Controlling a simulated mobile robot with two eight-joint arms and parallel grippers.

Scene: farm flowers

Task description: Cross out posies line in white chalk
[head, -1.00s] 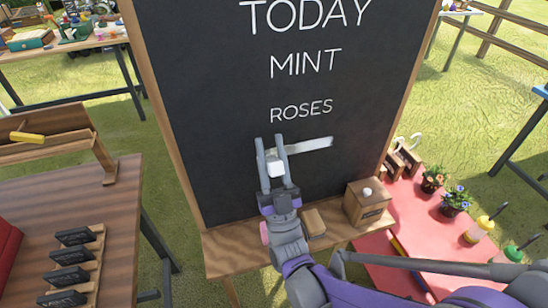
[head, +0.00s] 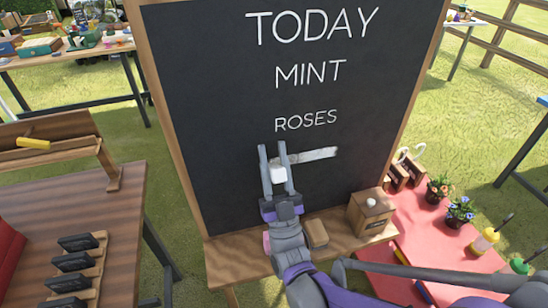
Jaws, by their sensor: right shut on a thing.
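The blackboard (head: 220,110) stands upright in a wooden frame, with TODAY (head: 312,26), MINT (head: 310,74) and ROSES (head: 306,120) lettered in white. Below ROSES is a broad, whitish horizontal stroke (head: 316,154); no word can be read there. My right gripper (head: 273,150) is in front of the board at the left end of this stroke. It is shut on a small white piece (head: 278,173), which looks like the chalk. Whether the chalk touches the board cannot be told. My left gripper is not in view.
The board's wooden ledge holds a tan block (head: 316,233) and a wooden box (head: 370,212) with a white knob. A brown table (head: 100,200) stands at left. A red table (head: 440,240) with flowerpots and bottles is at right.

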